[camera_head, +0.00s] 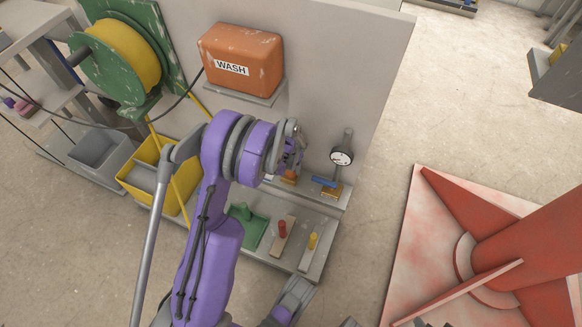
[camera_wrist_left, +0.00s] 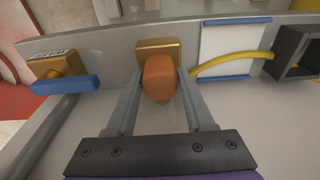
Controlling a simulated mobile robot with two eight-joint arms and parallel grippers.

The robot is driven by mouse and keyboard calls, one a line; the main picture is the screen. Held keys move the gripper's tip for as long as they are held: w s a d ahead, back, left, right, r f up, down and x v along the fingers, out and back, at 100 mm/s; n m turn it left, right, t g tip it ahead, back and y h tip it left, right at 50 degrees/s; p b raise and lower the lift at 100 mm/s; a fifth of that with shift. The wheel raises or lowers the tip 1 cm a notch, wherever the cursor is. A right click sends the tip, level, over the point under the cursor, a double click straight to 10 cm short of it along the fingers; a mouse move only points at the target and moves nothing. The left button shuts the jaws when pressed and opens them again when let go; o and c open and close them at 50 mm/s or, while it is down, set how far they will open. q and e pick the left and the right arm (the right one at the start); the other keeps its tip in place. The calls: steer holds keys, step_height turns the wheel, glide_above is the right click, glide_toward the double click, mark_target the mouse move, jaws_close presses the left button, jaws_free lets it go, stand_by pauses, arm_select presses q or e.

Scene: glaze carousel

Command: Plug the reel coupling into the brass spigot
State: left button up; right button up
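The reel coupling is an orange block (camera_wrist_left: 159,77) between the fingertips of my left gripper (camera_wrist_left: 161,78) in the left wrist view. Both fingers lie along its sides, shut on it. The brass spigot (camera_wrist_left: 152,46) is directly behind the coupling, on the grey wall. The coupling hides most of the spigot, so I cannot tell whether it is seated. A yellow hose (camera_wrist_left: 222,63) runs right from behind the right finger. In the head view, my left gripper (camera_head: 290,163) is partly hidden by its own wrist, with orange (camera_head: 289,176) below it.
A blue-handled brass valve (camera_wrist_left: 62,68) sits left of the spigot, below a gauge (camera_head: 341,157). The green reel with yellow hose (camera_head: 128,55), an orange WASH box (camera_head: 241,60) and a yellow bin (camera_head: 143,176) are left. Red and yellow pegs (camera_head: 282,229) stand below.

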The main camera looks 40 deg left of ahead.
arm_select(q)
steer(key=o, duration=0.4)
steer(key=shift+c, duration=0.2)
steer(key=r, duration=0.2)
steer(key=r+p, duration=0.1)
steer(key=r, duration=0.1)
steer(key=r+p, duration=0.1)
steer(key=r, duration=0.2)
steer(key=shift+s+d, duration=0.1)
steer(key=shift+s, duration=0.3)
steer(key=shift+r, duration=0.3)
